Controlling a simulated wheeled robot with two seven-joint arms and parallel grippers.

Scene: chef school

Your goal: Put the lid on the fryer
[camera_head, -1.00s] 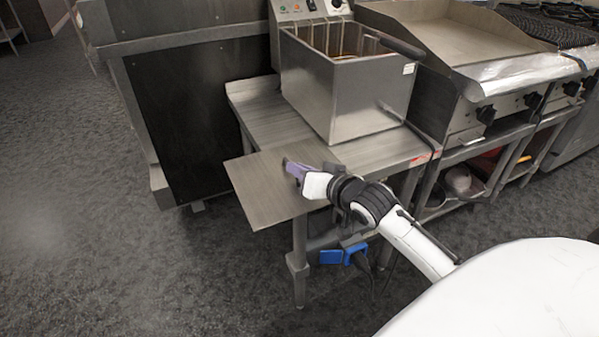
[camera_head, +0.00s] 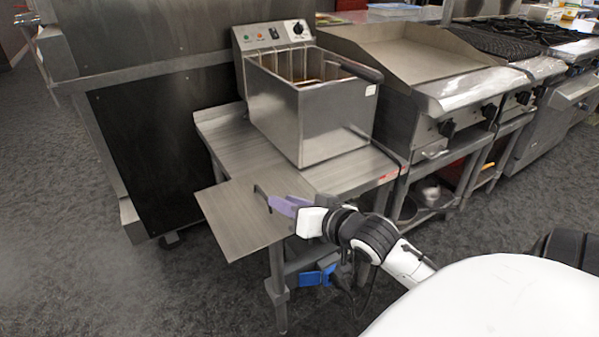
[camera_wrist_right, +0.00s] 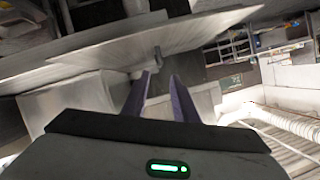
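The fryer (camera_head: 335,120) is a steel box on a steel table, with an open top, wire baskets inside and a control panel at its back. The lid (camera_head: 235,222) is a flat steel plate in front of the fryer, partly over the table top and overhanging its front left edge. Its dark handle (camera_head: 261,194) stands up from the plate. My right gripper (camera_head: 277,206), with purple fingers, is just right of the handle. In the right wrist view its fingers (camera_wrist_right: 160,85) are apart with nothing between them, and the lid (camera_wrist_right: 190,38) is beyond the tips. The left gripper is not seen.
The steel table (camera_head: 225,130) has bare room left of the fryer. A griddle (camera_head: 420,55) stands close on the right. A dark-panelled unit (camera_head: 150,140) stands on the left. A blue plug-like thing (camera_head: 316,277) hangs below the table's front.

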